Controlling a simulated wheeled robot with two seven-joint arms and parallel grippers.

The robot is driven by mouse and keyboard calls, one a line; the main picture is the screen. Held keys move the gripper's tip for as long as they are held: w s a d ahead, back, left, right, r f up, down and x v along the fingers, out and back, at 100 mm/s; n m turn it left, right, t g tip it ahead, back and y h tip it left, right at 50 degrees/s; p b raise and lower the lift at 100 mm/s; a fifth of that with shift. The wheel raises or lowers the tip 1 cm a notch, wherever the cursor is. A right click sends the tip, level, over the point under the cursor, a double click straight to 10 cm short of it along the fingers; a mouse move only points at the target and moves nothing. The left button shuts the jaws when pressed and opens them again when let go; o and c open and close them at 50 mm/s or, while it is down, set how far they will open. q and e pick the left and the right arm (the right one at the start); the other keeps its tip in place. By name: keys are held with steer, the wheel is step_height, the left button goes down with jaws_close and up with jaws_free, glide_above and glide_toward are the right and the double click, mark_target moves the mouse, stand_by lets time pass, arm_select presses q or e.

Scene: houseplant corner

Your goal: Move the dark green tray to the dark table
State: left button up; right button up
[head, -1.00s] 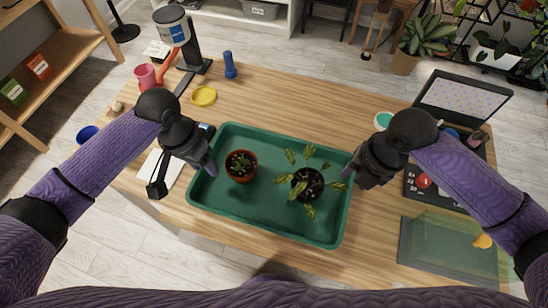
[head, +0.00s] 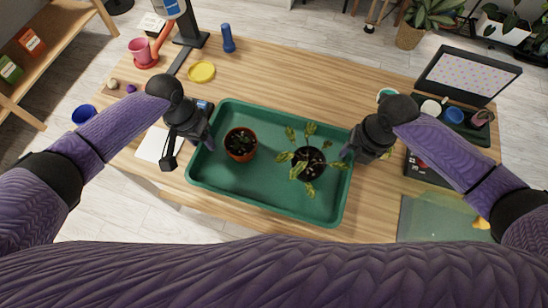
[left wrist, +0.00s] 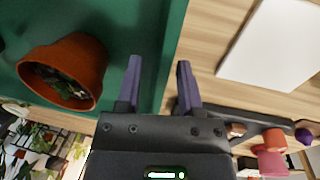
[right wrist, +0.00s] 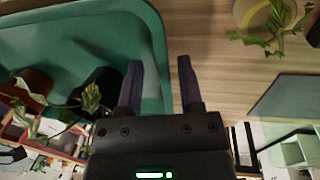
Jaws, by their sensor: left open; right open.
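The dark green tray (head: 250,196) lies on the light wooden table. It holds a small plant in a terracotta pot (head: 240,146) and a leafy plant in a dark pot (head: 308,164). My left gripper (head: 210,144) is open at the tray's left rim. In the left wrist view its fingers (left wrist: 160,85) lie either side of the rim (left wrist: 170,60). My right gripper (head: 347,154) is open at the right rim. In the right wrist view its fingers (right wrist: 160,85) also lie either side of the tray edge (right wrist: 152,40). I cannot make out a dark table.
The wooden table (head: 290,75) has clear room behind the tray. A yellow saucer (head: 201,71) and blue flashlight (head: 228,38) stand at back left. An open case (head: 465,80) stands at back right, with a dark green mat (head: 440,222) at front right. White paper (head: 154,146) lies left.

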arm_select(q)
steer(key=shift+d+f, duration=0.15)
steer(key=shift+f, duration=0.6)
arm_select(e)
steer(key=shift+a+f, duration=0.1)
steer(key=shift+f, duration=0.65)
arm_select(q)
jaws_close()
arm_select(e)
jaws_close()
